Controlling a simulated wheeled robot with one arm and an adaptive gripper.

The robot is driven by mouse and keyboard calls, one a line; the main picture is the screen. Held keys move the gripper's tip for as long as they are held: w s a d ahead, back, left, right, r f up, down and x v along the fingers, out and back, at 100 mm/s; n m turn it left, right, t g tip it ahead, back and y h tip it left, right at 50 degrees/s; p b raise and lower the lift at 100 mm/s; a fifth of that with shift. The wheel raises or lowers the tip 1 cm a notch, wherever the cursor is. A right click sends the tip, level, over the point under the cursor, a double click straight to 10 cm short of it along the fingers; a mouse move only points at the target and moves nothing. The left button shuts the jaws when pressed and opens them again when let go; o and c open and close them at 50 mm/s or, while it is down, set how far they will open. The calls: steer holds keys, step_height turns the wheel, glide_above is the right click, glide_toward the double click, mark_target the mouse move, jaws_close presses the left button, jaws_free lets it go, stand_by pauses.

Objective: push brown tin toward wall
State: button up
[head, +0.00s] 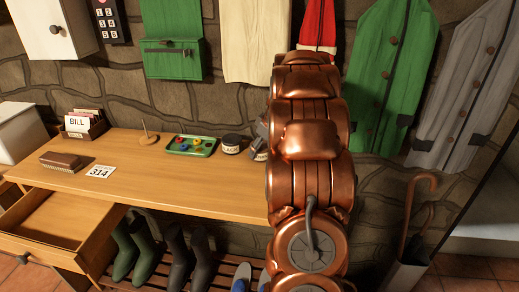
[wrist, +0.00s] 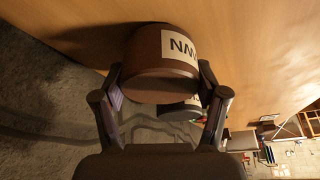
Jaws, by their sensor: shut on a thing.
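The brown tin (wrist: 158,52), with a white label whose visible letters end in "WN", sits between the fingers of my gripper (wrist: 160,80) in the wrist view. The fingers are shut on its two sides. The tin stands on the wooden table top (wrist: 254,55), which appears tilted in that view. In the head view my gripper (head: 261,136) shows only partly at the left edge of my copper arm, which hides most of it and the brown tin. The stone wall (head: 230,105) rises behind the table.
A black tin (head: 231,144) stands just left of my gripper; a dark tin also shows behind the brown one (wrist: 180,110). Further left are a green tray (head: 191,153), a spike holder (head: 149,138), a brush (head: 63,161) and a 314 card (head: 99,172). An open drawer (head: 60,222) juts out front.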

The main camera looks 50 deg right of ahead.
steer(key=shift+w+d, duration=0.3)
steer(key=shift+d, duration=0.25)
steer(key=shift+w+d, duration=0.25)
steer(key=shift+d, duration=0.3)
steer(key=o, duration=1.2)
steer(key=shift+a, duration=0.1)
steer(key=shift+o, duration=0.2)
steer(key=v, duration=1.2)
steer(key=shift+w+a, duration=0.15)
